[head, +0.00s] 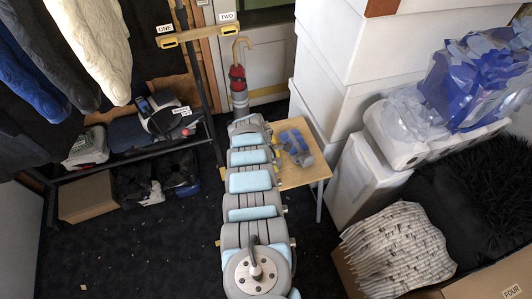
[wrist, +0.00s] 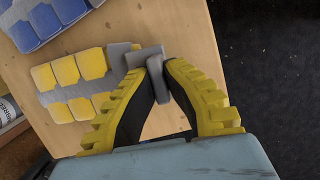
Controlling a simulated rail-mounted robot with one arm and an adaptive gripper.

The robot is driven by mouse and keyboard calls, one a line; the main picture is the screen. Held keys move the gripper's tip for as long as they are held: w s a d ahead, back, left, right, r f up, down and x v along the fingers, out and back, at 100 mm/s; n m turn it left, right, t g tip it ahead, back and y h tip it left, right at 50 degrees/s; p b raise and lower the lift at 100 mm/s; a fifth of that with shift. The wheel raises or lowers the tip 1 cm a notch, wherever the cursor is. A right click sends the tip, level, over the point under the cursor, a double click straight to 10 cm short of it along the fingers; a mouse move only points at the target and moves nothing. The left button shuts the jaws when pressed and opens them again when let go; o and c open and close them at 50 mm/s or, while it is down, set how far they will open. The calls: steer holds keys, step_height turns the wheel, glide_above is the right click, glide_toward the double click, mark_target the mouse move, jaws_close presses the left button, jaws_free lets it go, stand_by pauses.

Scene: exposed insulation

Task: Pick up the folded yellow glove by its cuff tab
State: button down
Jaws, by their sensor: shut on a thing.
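The folded yellow glove (wrist: 67,70) has yellow pads on grey fabric and lies on a small wooden table (wrist: 178,22) in the wrist view. Its grey cuff tab (wrist: 140,54) points right, toward my gripper (wrist: 162,68). My gripper has yellow ribbed fingers, and their tips are closed together on the tab at the glove's right end. The glove appears to rest on the tabletop. In the head view my arm hides most of my gripper, and I cannot clearly make out the yellow glove there.
A folded blue glove (wrist: 48,18) lies beside the yellow one; it also shows in the head view (head: 295,146). White boxes (head: 365,180) stand right of the table. A clothes rack with a loaded shelf (head: 140,150) is at left. Dark floor (head: 130,245) is mostly clear at lower left.

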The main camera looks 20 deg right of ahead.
steer(key=shift+r+p, duration=2.95)
steer(key=shift+r, duration=0.55)
